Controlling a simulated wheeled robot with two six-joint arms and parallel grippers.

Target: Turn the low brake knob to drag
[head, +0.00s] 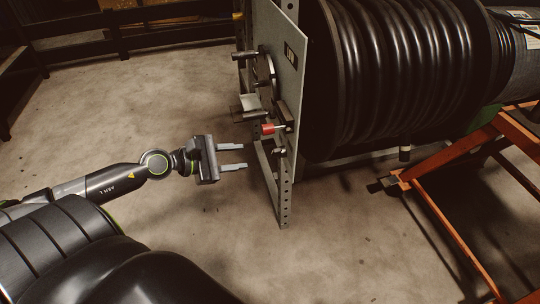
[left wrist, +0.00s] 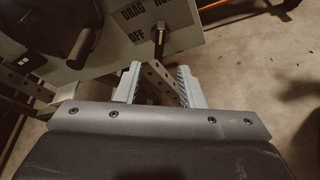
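The low brake knob (left wrist: 159,34) shows in the left wrist view as a dark bar on a pale panel, beside the printed words DRAG and OFF and a third label that is cut off. In the head view a small knob low on the panel (head: 279,151) seems to be the same one. My left gripper (head: 245,156) is open and empty, its two pale fingers pointing at the panel's lower part, a short way left of it. In the left wrist view the fingers (left wrist: 158,82) stand apart below the knob, not touching it. My right gripper is not in view.
The upright grey panel (head: 289,75) stands before a large black hose reel (head: 400,70). A red handle (head: 267,129) and other levers stick out above the low knob. A perforated metal leg (head: 283,205) stands below. An orange frame (head: 440,215) is at right. Floor at left is clear.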

